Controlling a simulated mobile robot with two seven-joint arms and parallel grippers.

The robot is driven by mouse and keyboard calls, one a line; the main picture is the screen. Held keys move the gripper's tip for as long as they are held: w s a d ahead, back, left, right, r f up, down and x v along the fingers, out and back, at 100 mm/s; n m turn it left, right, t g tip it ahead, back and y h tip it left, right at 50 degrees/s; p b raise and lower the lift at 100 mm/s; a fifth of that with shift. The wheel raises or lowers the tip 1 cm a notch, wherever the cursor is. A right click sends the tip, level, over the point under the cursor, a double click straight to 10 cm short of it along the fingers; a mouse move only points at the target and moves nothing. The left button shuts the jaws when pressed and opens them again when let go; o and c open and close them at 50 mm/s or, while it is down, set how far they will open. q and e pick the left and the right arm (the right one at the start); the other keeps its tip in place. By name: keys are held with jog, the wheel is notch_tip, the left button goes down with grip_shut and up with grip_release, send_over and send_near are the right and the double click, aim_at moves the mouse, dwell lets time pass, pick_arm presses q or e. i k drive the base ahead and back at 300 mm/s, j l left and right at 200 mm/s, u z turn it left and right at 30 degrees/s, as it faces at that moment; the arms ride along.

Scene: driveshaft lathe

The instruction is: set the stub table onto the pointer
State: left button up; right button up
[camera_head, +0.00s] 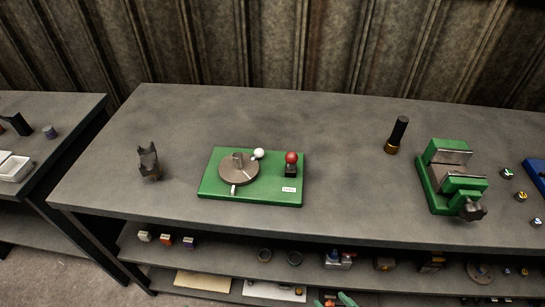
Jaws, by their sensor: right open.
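A green base (255,197) lies on the middle of the bench. It carries a round grey-brown disc (238,175) with a short stub (238,160) standing on it, a small white marker at its front edge and a white ball behind. A red ball (291,157) on a black block stands at its right. I cannot tell for sure which parts are the stub table and the pointer. A dark pronged piece (149,163) stands apart at left. My left gripper is out of view.
A black cylinder with a brass foot (397,134) and a green vise (452,178) stand at right. Small parts lie beyond the vise. Shelves under the bench hold rings and blocks (338,260). A second table (60,107) is at left.

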aim_at(237, 169)
jog(key=l+u, duration=0.3)
jog(key=u, duration=0.15)
jog(key=k+l+u, duration=0.15)
jog(key=u, duration=0.25)
jog(key=k+l+u, duration=0.1)
jog(key=l+u, duration=0.2)
jog(key=u, duration=0.15)
